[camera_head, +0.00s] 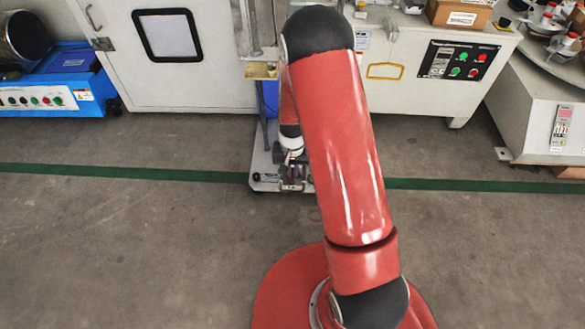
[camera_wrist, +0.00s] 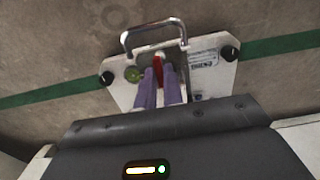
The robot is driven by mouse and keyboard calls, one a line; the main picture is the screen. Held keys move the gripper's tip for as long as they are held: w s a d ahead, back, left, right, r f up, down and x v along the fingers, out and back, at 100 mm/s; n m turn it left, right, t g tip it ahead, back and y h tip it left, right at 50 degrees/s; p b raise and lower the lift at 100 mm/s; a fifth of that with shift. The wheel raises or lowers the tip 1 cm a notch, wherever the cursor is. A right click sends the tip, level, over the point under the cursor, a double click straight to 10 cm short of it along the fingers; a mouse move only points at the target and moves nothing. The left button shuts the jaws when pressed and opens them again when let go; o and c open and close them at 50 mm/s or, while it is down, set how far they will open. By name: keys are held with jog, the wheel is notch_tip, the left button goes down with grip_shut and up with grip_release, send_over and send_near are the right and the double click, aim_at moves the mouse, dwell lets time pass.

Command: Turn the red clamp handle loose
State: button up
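The red clamp handle (camera_wrist: 159,67) shows in the wrist view as a narrow red strip with a pale tip. It lies between the purple fingertips of my gripper (camera_wrist: 159,75). The fingers are close together on either side of it; whether they press on it I cannot tell. The handle is over a light metal base plate (camera_wrist: 120,92) with a bent metal bar (camera_wrist: 152,27) at its far edge. In the head view my gripper (camera_head: 293,172) is low over this plate (camera_head: 264,180); my red arm hides much of the stand, and the handle cannot be made out.
The plate has a green round part (camera_wrist: 133,75), a label (camera_wrist: 204,58) and black corner knobs (camera_wrist: 229,53). A white cabinet (camera_head: 110,75) and a control panel machine (camera_head: 420,85) stand behind. A blue unit (camera_head: 75,100) is at left. The floor in front is clear.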

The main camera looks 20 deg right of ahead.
grip_shut()
jog(key=n, duration=0.4)
jog(key=shift+b, duration=0.3)
jog(key=shift+n, duration=1)
